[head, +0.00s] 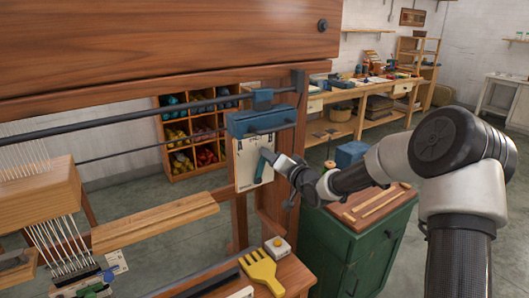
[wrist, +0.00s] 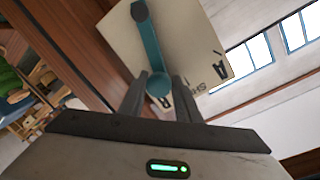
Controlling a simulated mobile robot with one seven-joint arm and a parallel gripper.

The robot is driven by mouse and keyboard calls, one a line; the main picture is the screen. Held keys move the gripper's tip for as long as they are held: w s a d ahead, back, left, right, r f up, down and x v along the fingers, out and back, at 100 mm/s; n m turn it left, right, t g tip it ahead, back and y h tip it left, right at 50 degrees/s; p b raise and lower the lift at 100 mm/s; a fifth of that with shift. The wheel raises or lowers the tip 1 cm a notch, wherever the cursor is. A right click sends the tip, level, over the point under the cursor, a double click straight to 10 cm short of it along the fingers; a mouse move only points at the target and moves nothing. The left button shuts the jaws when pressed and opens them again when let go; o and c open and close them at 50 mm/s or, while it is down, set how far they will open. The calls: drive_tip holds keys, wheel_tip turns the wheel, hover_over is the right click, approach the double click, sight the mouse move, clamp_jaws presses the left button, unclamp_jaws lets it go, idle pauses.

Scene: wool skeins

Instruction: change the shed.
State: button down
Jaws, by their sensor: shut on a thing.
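The shed lever is a teal bar (head: 261,170) on a pale lettered plate (head: 246,180) fixed to the loom's right post. In the head view it stands nearly upright, its upper end leaning a little right. In the wrist view the teal lever (wrist: 151,50) runs from a dark round pivot to a rounded end between my fingers. My gripper (head: 269,155) is shut on that end; its fingers (wrist: 160,92) flank it in the wrist view. An "A" shows on the plate (wrist: 185,35); other lettering is partly hidden.
White warp threads (head: 50,225) and wooden bars are at left. A yellow comb (head: 261,270) and a small box with a button (head: 277,246) lie on the bench below the plate. A green cabinet (head: 350,255) stands right, under my arm. Skein shelves (head: 160,135) are behind.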

drive_tip(key=shift+w+d+f+m+p, duration=0.35)
drive_tip(key=shift+d+m+p, duration=0.15)
drive_tip(key=shift+m, duration=0.1)
drive_tip(key=shift+w+d+f+m+p, duration=0.3)
drive_tip(key=shift+d+m+p, duration=0.15)
drive_tip(key=shift+m, duration=0.15)
drive_tip(key=shift+g, duration=0.3)
drive_tip(key=shift+s, duration=0.1)
drive_tip(key=c, duration=1.4)
unclamp_jaws()
drive_tip(key=shift+r, duration=0.1)
